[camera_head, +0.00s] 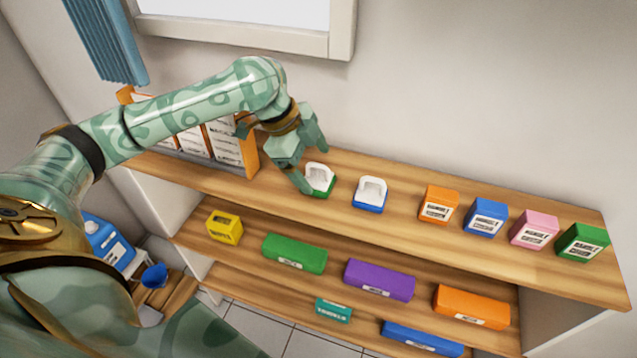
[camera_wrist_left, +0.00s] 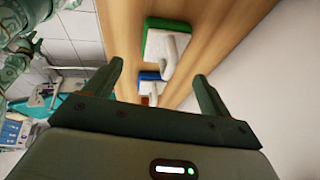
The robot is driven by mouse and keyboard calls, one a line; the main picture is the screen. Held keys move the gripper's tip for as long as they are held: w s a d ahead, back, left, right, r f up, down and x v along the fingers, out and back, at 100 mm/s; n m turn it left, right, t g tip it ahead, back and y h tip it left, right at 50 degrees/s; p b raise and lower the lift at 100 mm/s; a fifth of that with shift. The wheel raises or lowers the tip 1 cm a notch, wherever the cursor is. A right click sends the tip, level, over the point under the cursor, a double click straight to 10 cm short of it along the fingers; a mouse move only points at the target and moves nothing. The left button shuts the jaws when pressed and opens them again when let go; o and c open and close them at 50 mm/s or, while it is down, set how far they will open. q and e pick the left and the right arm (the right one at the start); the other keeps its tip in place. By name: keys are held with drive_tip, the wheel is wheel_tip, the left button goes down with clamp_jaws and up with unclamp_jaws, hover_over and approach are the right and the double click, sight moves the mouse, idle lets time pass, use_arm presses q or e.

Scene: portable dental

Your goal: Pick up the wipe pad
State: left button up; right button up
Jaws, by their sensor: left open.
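Two pads with white handled tops stand on the top shelf, and either may be the wipe pad. One has a green base (camera_head: 318,181) and the other a blue base (camera_head: 371,194), just to its right. My left gripper (camera_head: 312,166) is open and empty, close above and beside the green-based pad, its fingers pointing down toward the shelf. In the left wrist view, the green-based pad (camera_wrist_left: 165,45) shows ahead of the open fingers, with the blue-based pad (camera_wrist_left: 148,76) near the middle between them. I cannot tell whether a finger touches the green-based pad. My right gripper is not in view.
The top wooden shelf (camera_head: 400,170) also holds orange (camera_head: 438,204), blue (camera_head: 485,217), pink (camera_head: 534,230) and green (camera_head: 582,242) boxes to the right. An orange rack (camera_head: 250,156) stands behind my left arm. Coloured boxes, including a purple one (camera_head: 379,280), sit on lower shelves.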

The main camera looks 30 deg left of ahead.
sight(325, 179)
use_arm(q)
drive_tip(key=b+x, duration=0.2)
drive_tip(key=x, duration=0.3)
drive_tip(key=shift+d, duration=0.15)
drive_tip(key=shift+r, duration=0.1)
drive_tip(key=shift+c, duration=0.6)
drive_tip(key=c, duration=1)
wheel_tip(325, 179, up, 4)
drive_tip(key=shift+r+p, duration=0.1)
drive_tip(key=shift+p, duration=1.15)
drive_tip(key=s+d+r+p, duration=0.1)
drive_tip(key=s+d+r, duration=0.1)
drive_tip(key=s+r, duration=0.1)
drive_tip(key=s+d+r+p, duration=0.2)
drive_tip(key=s+r, duration=0.1)
drive_tip(key=s, duration=0.2)
drive_tip(key=s+d+r+p, duration=0.2)
drive_tip(key=s+d, duration=0.1)
drive_tip(key=s, duration=0.1)
drive_tip(key=shift+r, duration=0.4)
